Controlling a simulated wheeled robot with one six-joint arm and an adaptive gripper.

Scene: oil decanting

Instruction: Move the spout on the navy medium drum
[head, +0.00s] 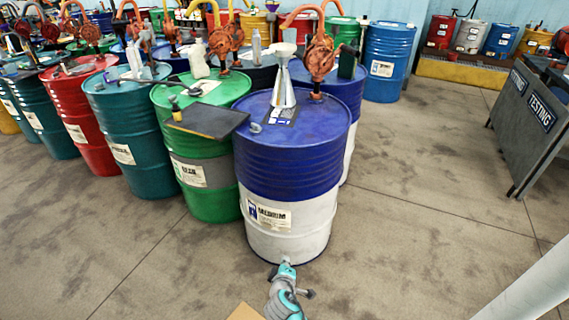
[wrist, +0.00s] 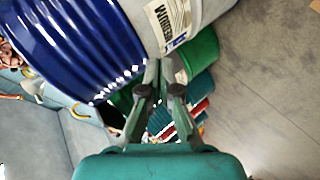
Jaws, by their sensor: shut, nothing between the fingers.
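The navy medium drum (head: 290,160) stands upright at the front of the drum group, with a white lower half and a "MEDIUM" label (head: 268,214). It fills the top left of the wrist view (wrist: 75,45), tilted by the camera angle. On its lid stands a red pump (head: 320,57) with an orange curved spout (head: 297,13) arching up from it. A metal funnel (head: 283,85) stands beside the pump. My gripper (head: 284,263) is low, in front of the drum's white lower part, far below the spout. Its fingers (wrist: 160,66) are together and empty.
A green drum (head: 205,150) with a dark board (head: 208,120) on top stands close on the left. More drums, several with pumps, crowd behind. A grey "TESTING" board (head: 530,125) stands at right. The floor (head: 415,190) between it and the drums is clear.

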